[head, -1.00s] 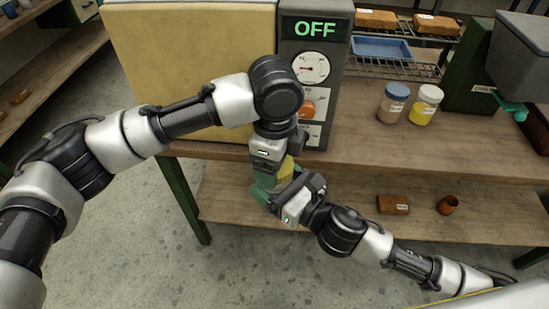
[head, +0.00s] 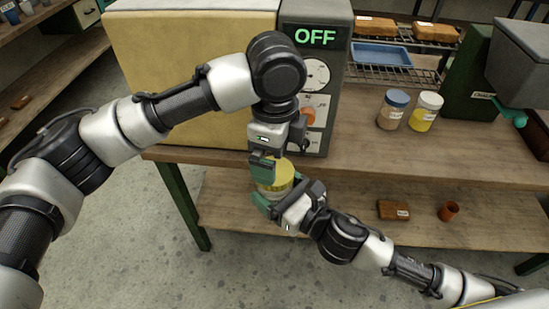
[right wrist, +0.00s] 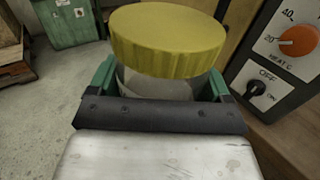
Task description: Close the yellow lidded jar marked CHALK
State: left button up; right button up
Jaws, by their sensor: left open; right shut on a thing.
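A jar with a ribbed yellow lid (head: 277,178) is upright, held up in front of the bench edge; its label is not readable. In the right wrist view the lid (right wrist: 168,38) sits over the pale jar body (right wrist: 165,86). I cannot tell whether it is fully seated. My right gripper (head: 281,197) is shut on the jar body from the lower right, with green fingers on both sides in the wrist view. My left gripper (head: 267,166) points down at the lid, open, partly covering it in the head view.
An oven-like box with an OFF display (head: 316,37) stands behind the arms. A blue-lidded jar (head: 392,109) and another yellow jar (head: 425,111) stand on the bench (head: 450,160).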

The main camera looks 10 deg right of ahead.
aim_at(274, 188)
pick_arm(q)
jog(key=shift+c, duration=0.3)
notch_tip(274, 188, up, 2)
jog(key=n, duration=0.6)
jog(key=shift+n, duration=0.3)
jog(key=n, duration=0.1)
jog(key=r+n, duration=0.1)
jog(key=n, duration=0.3)
jog(key=shift+r, duration=0.25)
jog(key=shift+f, duration=4.05)
jog(key=c, duration=0.9)
jog(key=o, duration=1)
jog(key=shift+c, duration=0.2)
